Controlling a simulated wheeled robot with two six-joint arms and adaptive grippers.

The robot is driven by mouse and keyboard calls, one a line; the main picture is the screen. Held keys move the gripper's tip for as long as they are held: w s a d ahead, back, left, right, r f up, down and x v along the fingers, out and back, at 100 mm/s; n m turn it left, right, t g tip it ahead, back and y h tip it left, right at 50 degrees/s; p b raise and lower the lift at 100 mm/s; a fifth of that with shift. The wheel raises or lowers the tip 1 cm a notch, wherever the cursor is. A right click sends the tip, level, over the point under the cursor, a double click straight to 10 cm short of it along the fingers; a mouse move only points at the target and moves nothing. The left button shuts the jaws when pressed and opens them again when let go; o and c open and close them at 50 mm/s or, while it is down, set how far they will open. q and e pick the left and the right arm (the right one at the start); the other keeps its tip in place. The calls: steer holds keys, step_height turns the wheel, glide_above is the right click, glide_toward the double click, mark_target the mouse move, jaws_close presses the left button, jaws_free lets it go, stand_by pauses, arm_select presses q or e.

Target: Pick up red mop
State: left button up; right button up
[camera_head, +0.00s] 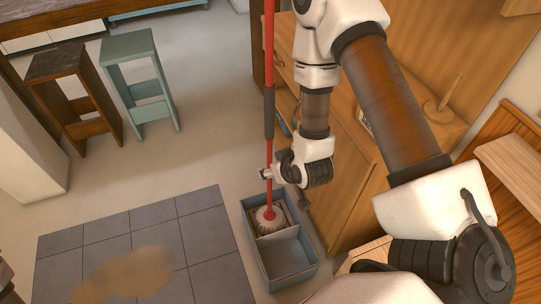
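The red mop (269,60) stands nearly upright, with a long red handle, a dark grey grip section and a pale round head (270,217). The head rests in the far compartment of a blue-grey bucket (289,258) on the floor. My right gripper (267,174) reaches in from the right, its fingertips at the lower red handle, above the bucket. A fingertip overlaps the handle in the picture; I cannot tell whether the fingers are closed on it. The top of the handle runs out of the frame. My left gripper is not in view.
A wooden cabinet (352,185) stands close right of the bucket, beside my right arm. Dark grey floor tiles with a brown stain (125,275) lie left. A brown stool (72,90) and a teal stool (137,75) stand at upper left. Floor between is clear.

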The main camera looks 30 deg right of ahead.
mark_target(271, 106)
steer(key=w+d+r+t+h+b, duration=0.1)
steer(key=w+d+r+t+b, duration=0.2)
steer(key=b, duration=0.1)
steer(key=w+d+r+m+t+h+b, duration=0.1)
steer(key=w+d+r+t+b, duration=0.2)
steer(key=w+b, duration=0.1)
steer(key=w+d+r+m+t+h+b, duration=0.1)
steer(key=w+d+r+t+h+b, duration=0.1)
steer(key=w+d+r+t+b, duration=0.1)
steer(key=shift+w+d+r+b, duration=0.2)
steer(key=shift+w+r+b, duration=0.15)
steer(key=shift+w+b, duration=0.15)
steer(key=f+b, duration=0.1)
steer(key=w+f+b, duration=0.1)
steer(key=f+b, duration=0.1)
steer(key=w+f+b, duration=0.1)
steer(key=shift+f+b, duration=0.15)
steer(key=shift+b, duration=0.15)
steer(key=x, duration=0.3)
steer(key=b+x, duration=0.1)
steer(key=shift+w+f, duration=0.15)
steer(key=shift+f, duration=0.15)
steer(key=shift+w+d+r, duration=0.1)
steer(key=shift+w, duration=0.2)
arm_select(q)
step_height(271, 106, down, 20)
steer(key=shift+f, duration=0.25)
arm_select(e)
jaws_close()
